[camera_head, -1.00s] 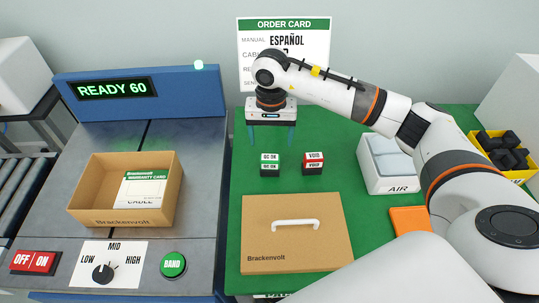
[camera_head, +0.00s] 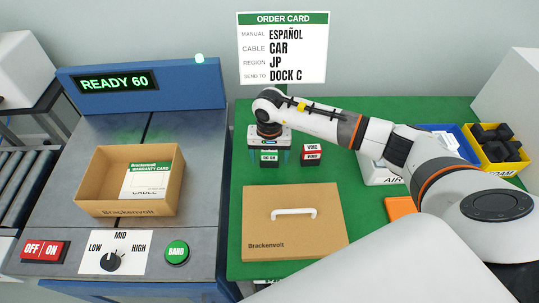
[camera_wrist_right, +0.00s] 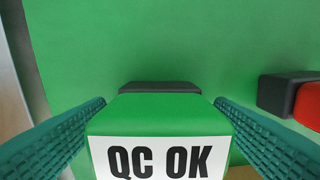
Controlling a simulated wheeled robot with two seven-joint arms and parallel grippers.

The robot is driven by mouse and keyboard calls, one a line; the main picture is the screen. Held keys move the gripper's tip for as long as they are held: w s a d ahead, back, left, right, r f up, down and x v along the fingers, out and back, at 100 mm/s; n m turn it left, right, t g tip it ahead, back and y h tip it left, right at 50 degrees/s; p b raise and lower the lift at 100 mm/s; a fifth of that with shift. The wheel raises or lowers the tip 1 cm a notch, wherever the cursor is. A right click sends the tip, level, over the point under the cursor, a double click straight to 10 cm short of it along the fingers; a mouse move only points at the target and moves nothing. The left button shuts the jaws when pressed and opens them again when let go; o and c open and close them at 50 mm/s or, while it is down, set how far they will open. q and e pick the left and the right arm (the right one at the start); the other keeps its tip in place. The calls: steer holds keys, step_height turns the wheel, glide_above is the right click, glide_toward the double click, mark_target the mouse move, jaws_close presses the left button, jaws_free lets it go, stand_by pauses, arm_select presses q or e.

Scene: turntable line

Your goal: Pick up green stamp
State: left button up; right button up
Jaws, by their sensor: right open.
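The green stamp (camera_head: 269,157), labelled QC OK, stands upright on the green mat. My right gripper (camera_head: 269,153) is directly above it, pointing down, with its fingers open. In the right wrist view the stamp's green top (camera_wrist_right: 160,108) lies between the two teal fingers, with a small gap on each side. The gripper body hides most of the stamp's upper part in the head view. My left gripper is not in view.
A red VOID stamp (camera_head: 311,155) stands close to the right of the green one; its edge also shows in the right wrist view (camera_wrist_right: 307,98). A closed Brackenvolt lid (camera_head: 270,222) lies in front. An open box (camera_head: 105,208) sits on the turntable at left.

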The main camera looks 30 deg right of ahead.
steer(key=c, duration=1.1)
step_height(320, 180, up, 10)
steer(key=shift+r+b, duration=0.1)
steer(key=shift+b, duration=0.6)
steer(key=o, duration=0.5)
steer(key=shift+c, duration=0.2)
steer(key=c, duration=0.3)
steer(key=shift+o, duration=0.7)
steer(key=shift+a, duration=0.1)
steer(key=shift+c, duration=0.4)
